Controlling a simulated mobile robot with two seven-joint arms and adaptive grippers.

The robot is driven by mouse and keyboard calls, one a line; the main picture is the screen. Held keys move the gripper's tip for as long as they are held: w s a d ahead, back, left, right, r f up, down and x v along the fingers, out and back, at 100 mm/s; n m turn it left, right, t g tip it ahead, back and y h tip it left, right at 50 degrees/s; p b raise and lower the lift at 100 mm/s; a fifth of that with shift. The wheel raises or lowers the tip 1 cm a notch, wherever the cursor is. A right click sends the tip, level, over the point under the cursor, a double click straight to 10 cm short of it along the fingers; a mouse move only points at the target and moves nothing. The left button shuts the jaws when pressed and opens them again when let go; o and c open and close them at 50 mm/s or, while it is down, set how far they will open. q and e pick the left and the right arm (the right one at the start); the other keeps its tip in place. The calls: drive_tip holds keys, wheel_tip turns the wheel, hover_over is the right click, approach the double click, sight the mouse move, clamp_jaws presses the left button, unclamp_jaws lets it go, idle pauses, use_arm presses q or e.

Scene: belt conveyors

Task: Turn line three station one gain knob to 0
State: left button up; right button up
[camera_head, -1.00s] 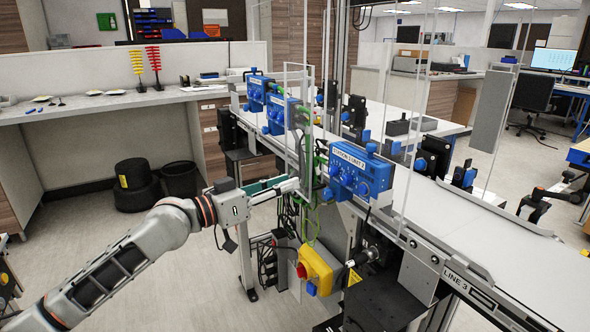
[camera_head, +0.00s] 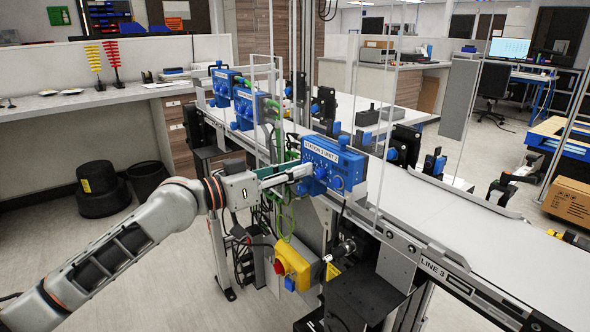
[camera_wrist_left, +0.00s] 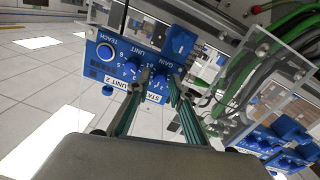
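The blue sensor box (camera_head: 345,160), its label reading "STATION" and "UNIT 2", is mounted on the edge of the line 3 conveyor (camera_head: 450,215). In the left wrist view the box (camera_wrist_left: 115,70) shows the gain knob (camera_wrist_left: 160,83), the unit knob (camera_wrist_left: 131,69) and the teach button (camera_wrist_left: 104,52). My left gripper (camera_head: 306,170) is at the front of the box. Its fingers (camera_wrist_left: 160,80) are apart, one on each side of the gain knob. I cannot tell whether they touch it. The knob's pointer setting is unreadable. My right gripper is out of view.
Two more blue boxes (camera_head: 244,107) sit farther along the conveyor. Clear guard panels and green cables (camera_head: 284,205) are close to the gripper. A yellow box with a red button (camera_head: 293,264) hangs below. Open floor is to the left.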

use_arm(q)
clamp_jaws()
